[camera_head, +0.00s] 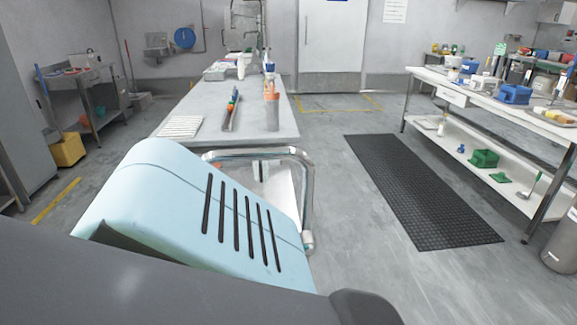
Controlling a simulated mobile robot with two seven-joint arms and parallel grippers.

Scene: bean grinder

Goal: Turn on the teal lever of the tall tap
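A tall metal fixture (262,28) that looks like the tap rises at the far end of the long grey table. It is small in the view, and I cannot make out a teal lever on it. Close in front of me, a bent chrome tube (306,190) runs beside a large light-blue slotted housing (150,185). The tube's lower end sits at the housing's right edge, and I cannot tell what it belongs to. Neither of my grippers is in view.
The long table (190,97) carries a white rack (181,126), a tray of tools (231,113) and an orange-topped container (271,105). A black floor mat (420,190) lies to the right, before a white workbench (470,92). Open floor surrounds the mat.

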